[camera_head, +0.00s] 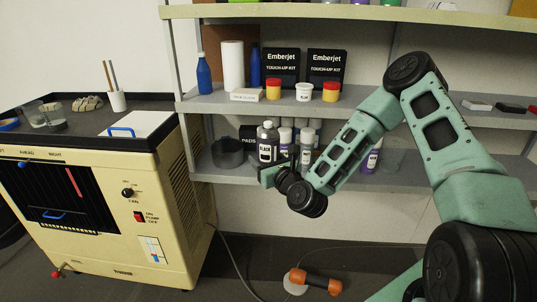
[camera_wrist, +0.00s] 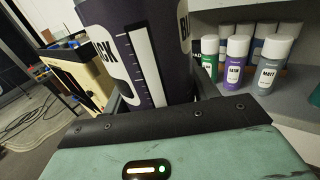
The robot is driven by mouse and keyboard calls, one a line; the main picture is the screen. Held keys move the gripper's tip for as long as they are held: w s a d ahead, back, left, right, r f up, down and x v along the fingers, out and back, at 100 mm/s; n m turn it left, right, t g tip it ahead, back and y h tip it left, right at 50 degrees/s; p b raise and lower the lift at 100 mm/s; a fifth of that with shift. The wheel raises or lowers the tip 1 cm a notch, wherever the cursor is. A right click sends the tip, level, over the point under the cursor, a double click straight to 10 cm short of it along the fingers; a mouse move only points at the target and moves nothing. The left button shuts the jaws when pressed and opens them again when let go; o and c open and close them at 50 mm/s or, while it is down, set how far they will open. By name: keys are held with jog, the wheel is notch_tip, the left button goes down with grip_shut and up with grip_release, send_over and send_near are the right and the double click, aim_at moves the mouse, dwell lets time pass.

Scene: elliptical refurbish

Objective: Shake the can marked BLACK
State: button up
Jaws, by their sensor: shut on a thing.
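The can marked BLACK (camera_head: 268,143) is dark with a grey cap and a white label. The gripper's fingertips are mostly hidden behind the can and the wrist housing.
The lower shelf (camera_head: 226,178) holds several other cans, including a purple SATIN can (camera_wrist: 236,65) and a MATT can (camera_wrist: 272,65). A beige machine (camera_head: 185,210) stands left. An orange tool (camera_head: 315,281) lies on the floor.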

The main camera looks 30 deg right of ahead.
aim_at(267, 132)
jog(key=r, duration=0.8)
jog(key=shift+s+d+r, duration=0.1)
jog(key=shift+s+r, duration=0.2)
jog(key=shift+r, duration=0.1)
jog(key=f, duration=0.8)
jog(key=shift+w+f, duration=0.1)
jog(key=shift+w, duration=0.2)
jog(key=shift+s+r, duration=0.2)
jog(key=shift+r, duration=0.1)
jog(key=shift+f, duration=0.1)
